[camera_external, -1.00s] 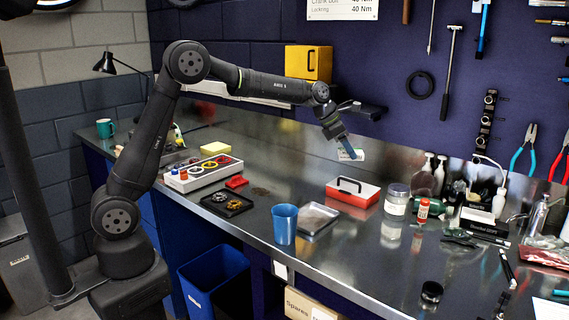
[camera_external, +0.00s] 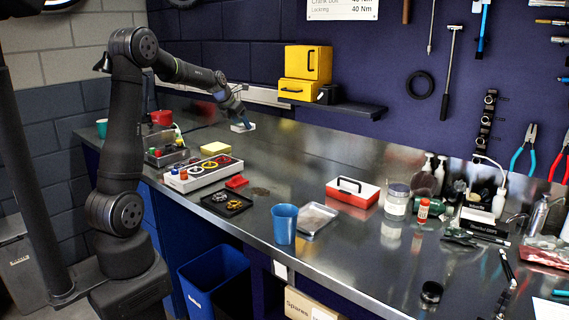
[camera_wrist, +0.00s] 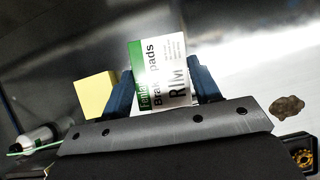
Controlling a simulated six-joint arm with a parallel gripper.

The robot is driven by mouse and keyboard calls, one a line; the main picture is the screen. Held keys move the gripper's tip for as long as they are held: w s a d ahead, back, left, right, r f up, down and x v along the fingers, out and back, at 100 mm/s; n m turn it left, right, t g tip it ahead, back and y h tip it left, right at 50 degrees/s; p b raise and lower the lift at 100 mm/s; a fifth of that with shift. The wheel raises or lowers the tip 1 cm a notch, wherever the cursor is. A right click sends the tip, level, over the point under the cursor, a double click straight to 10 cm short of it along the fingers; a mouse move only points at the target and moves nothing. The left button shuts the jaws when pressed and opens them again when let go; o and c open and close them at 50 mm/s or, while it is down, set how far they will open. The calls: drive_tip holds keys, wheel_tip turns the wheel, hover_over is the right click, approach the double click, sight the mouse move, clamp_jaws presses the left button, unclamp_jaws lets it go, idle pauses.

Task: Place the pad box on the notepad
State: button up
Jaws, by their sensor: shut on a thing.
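The pad box (camera_external: 243,127) is a small white and green carton. My gripper (camera_external: 247,121) is shut on it and holds it above the back of the steel bench. In the wrist view the pad box (camera_wrist: 160,72) sits between the two blue fingers, with "Brake pads" and "RIM" readable on it. The notepad (camera_external: 214,148) is a yellow square pad lying on the bench, to the left of and below the held box in the external view. In the wrist view the notepad (camera_wrist: 97,95) shows left of the left finger, apart from the box.
A black tray of gears (camera_external: 227,203), a blue cup (camera_external: 284,224) and a red case (camera_external: 353,192) stand farther right. A shelf (camera_external: 345,108) with yellow boxes is on the wall.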

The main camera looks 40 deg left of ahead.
drive_tip(key=s+a+n, duration=0.2)
drive_tip(key=s+a, duration=0.2)
drive_tip(key=a, duration=0.3)
hover_over(213, 147)
drive_tip(key=s, duration=0.3)
drive_tip(key=shift+y, duration=0.4)
drive_tip(key=f, duration=0.7)
drive_tip(key=shift+w+d, duration=0.15)
drive_tip(key=shift+d, duration=0.1)
drive_tip(key=shift+f, duration=1.95)
drive_tip(key=shift+f, duration=0.1)
drive_tip(key=o, duration=1)
drive_tip(key=shift+m, duration=0.3)
drive_tip(key=shift+r, duration=0.4)
drive_tip(key=v, duration=1.1)
drive_tip(key=shift+s, duration=0.25)
